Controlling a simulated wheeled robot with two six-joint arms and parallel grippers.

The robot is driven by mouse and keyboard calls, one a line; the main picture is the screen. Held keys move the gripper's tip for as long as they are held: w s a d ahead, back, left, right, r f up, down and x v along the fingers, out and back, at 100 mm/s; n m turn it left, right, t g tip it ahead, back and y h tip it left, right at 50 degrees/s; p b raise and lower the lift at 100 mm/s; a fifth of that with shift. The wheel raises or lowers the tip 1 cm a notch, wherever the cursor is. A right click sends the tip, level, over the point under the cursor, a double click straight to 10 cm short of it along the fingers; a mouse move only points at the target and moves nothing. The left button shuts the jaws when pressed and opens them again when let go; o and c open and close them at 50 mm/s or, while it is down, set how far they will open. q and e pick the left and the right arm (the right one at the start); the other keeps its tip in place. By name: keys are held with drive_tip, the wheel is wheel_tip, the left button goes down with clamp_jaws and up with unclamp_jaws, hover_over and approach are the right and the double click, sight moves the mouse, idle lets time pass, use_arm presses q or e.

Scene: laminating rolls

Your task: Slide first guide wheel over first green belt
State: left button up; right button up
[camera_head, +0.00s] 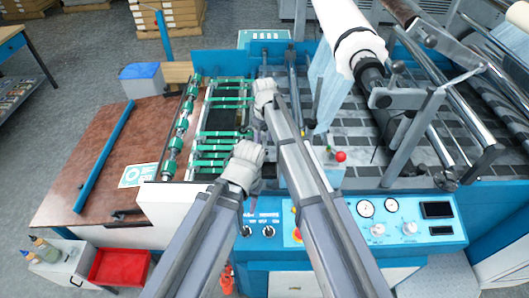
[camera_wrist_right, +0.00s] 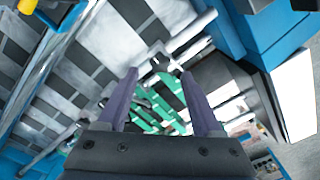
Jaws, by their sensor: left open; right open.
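Several green belts (camera_head: 214,134) run across the feed section of the machine. At their left end they pass over a bar with green-wrapped wheels (camera_head: 182,123). I cannot tell which wheel or belt is the first. My right gripper (camera_head: 258,127) is over the right side of the belts, open and empty. In the right wrist view, its two purple-grey fingers (camera_wrist_right: 160,80) are apart, with green belts (camera_wrist_right: 165,100) and a dark metal part (camera_wrist_right: 158,62) beyond them. My left gripper (camera_head: 254,188) is lower, near the front edge of the feed section; its fingers are small and partly hidden.
A brown table (camera_head: 75,178) with a blue bar (camera_head: 104,156) stands left of the machine. A control panel (camera_head: 400,222) with gauges lies front right. A large white roll (camera_head: 345,28) hangs at the upper right. A red tray (camera_head: 120,267) is at the lower left.

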sight(265, 150)
use_arm(q)
wheel_tip(265, 150, down, 4)
drive_tip(key=b, duration=0.3)
drive_tip(key=shift+f, duration=0.25)
use_arm(e)
wheel_tip(265, 150, down, 4)
drive_tip(key=shift+f, duration=0.25)
clamp_jaws()
idle(0.7)
